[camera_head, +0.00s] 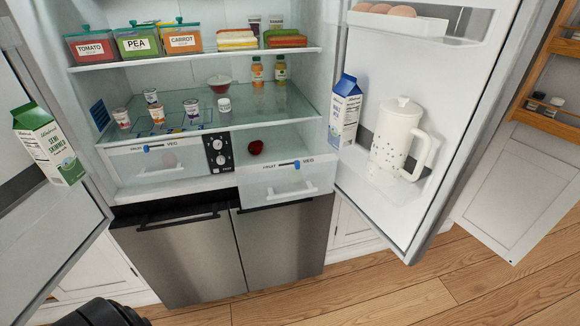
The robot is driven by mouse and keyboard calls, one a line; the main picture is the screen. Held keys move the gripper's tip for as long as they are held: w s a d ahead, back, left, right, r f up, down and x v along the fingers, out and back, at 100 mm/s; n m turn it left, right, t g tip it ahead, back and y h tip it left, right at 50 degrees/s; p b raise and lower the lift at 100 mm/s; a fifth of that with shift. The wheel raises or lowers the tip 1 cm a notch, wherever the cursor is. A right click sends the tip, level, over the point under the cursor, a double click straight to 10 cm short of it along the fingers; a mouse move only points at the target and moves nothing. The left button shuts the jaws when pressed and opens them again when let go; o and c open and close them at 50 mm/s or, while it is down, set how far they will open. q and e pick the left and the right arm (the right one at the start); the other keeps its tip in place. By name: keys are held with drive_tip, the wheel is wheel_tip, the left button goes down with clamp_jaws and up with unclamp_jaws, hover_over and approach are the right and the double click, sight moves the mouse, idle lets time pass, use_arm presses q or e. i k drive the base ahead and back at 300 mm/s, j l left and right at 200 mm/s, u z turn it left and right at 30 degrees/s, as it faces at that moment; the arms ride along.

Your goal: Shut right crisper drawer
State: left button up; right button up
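The right crisper drawer (287,188) is at the lower right of the open fridge. It is pulled out: its clear front stands forward of the left crisper drawer's front and overhangs the steel doors below. It has a white handle (291,190) and a blue slider on its top strip. The left crisper drawer (155,160) sits further back, beside the dial panel. A black part of mine shows at the bottom left edge; no gripper fingers are visible.
The open right fridge door (412,215) holds a white pitcher (398,138) and a blue milk carton (345,110). The left door (45,225) is open too, with a green carton (48,144). The space before the drawer is clear above the wood floor (400,295).

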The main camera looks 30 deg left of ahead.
sight(317, 150)
drive_tip(key=u, duration=0.95)
